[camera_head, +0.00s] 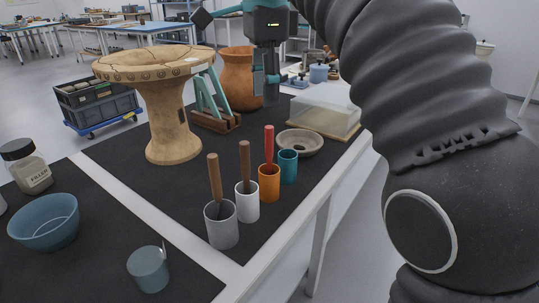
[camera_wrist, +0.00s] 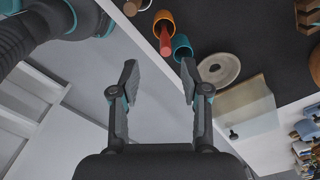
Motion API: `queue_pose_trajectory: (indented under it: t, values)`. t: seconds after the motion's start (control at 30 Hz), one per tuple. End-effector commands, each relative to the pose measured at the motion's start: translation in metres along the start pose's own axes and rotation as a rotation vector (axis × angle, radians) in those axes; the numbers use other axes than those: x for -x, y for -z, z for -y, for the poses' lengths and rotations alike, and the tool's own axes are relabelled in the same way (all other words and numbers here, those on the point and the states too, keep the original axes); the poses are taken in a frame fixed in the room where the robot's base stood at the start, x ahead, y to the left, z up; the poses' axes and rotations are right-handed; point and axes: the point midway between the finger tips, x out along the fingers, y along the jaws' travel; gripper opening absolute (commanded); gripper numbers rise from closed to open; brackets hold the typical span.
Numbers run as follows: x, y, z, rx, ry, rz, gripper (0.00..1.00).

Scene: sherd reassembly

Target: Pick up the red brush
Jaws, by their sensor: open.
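The red brush (camera_head: 269,143) stands handle up in an orange cup (camera_head: 269,184) near the table's right edge. Its lower end is hidden in the cup. In the wrist view the red brush (camera_wrist: 165,41) and the orange cup (camera_wrist: 160,17) show at the top, beyond the fingertips. My gripper (camera_head: 266,90) hangs in the air above and behind the cups in the head view, in front of a tall clay vase (camera_head: 238,70). In the wrist view my gripper (camera_wrist: 160,76) has its two fingers spread wide, with nothing between them.
A teal cup (camera_head: 288,167) stands right beside the orange one. A white cup (camera_head: 247,203) and a grey cup (camera_head: 221,226) with brown-handled tools stand nearer. A shallow dish (camera_head: 299,142), a clear box (camera_head: 325,112) and a large clay stand (camera_head: 172,120) are around.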

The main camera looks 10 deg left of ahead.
Motion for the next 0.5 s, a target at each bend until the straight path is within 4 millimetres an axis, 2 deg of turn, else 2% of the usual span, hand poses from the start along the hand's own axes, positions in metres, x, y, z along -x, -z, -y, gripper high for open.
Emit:
queue_pose_trajectory:
  t: [0.17,0.3,0.5]
  values:
    - [-0.02,0.0,-0.001,-0.003,-0.005,0.0,0.46]
    - [-0.048,0.0,-0.001,-0.003,-0.005,0.0,0.46]
    - [-0.076,0.001,0.0,-0.002,-0.003,0.0,0.46]
